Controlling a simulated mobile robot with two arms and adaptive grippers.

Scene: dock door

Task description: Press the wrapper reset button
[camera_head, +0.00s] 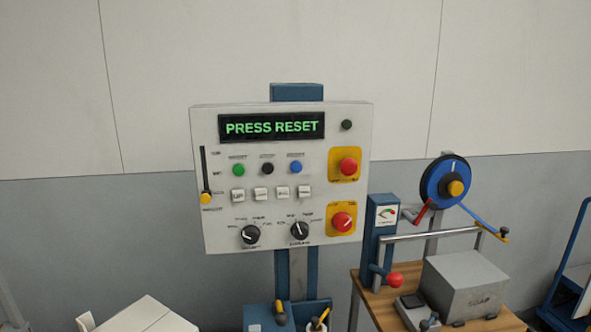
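A white control panel (209,130) on a blue post faces me, left of the picture's middle. Its display (272,127) reads "PRESS RESET" in green. Below it is a row of round buttons: green (239,169), black (267,168) and blue (296,167). Their small labels are too blurred to read, so I cannot tell which is the reset button. Two red mushroom buttons, an upper one (348,166) and a lower one (342,221), sit on yellow plates at the panel's right. Neither gripper is in view, and nothing covers the panel.
The panel also has a yellow-tipped slider (206,198), several white square keys and two black knobs (250,234). At right, a wooden bench (378,310) carries a grey box (465,285), a gauge unit and a blue reel (436,187). A blue holder with tools stands below the panel.

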